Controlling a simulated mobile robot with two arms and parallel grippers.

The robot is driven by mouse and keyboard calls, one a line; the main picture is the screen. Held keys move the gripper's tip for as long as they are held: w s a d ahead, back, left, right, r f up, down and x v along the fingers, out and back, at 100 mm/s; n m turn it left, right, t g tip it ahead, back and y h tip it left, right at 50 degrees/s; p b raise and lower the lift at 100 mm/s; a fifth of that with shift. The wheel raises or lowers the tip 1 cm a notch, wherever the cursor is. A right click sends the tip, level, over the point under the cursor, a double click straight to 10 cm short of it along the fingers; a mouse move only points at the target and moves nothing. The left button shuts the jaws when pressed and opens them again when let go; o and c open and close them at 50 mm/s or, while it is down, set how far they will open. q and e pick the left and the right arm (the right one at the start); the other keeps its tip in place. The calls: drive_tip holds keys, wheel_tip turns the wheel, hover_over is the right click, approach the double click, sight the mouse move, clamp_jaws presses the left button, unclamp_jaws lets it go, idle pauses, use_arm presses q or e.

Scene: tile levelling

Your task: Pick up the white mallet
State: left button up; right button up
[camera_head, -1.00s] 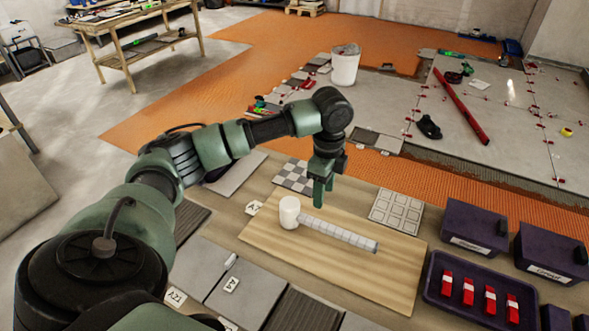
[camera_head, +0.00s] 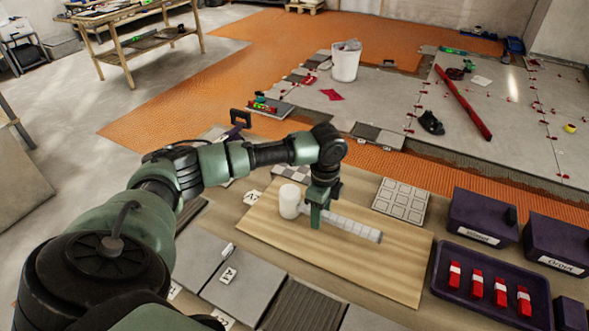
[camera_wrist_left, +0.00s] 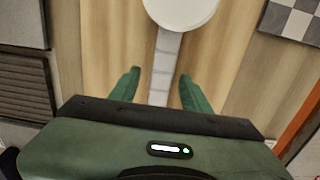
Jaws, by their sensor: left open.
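The white mallet (camera_head: 289,200) lies on a light wooden board (camera_head: 365,268), its round head to the left and its pale banded handle (camera_head: 352,226) running to the right. My left gripper (camera_head: 315,222) is down at the handle, close to the head, with its arm coming in from the left. In the left wrist view the handle (camera_wrist_left: 161,82) runs between the two green open fingers (camera_wrist_left: 158,88), with a gap on each side. The mallet head (camera_wrist_left: 182,8) is at the top of that view, partly cut off. My right gripper is not in view.
A dark tray (camera_head: 447,292) with several red-and-white pieces and dark purple bins (camera_head: 484,217) stand to the right. A sheet of pale squares (camera_head: 401,200) lies behind the handle. Grey tiles (camera_head: 243,283) lie at the front left. A white bucket (camera_head: 345,64) stands farther back.

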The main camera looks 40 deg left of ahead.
use_arm(q)
clamp_jaws()
drive_tip(key=shift+r, duration=0.15)
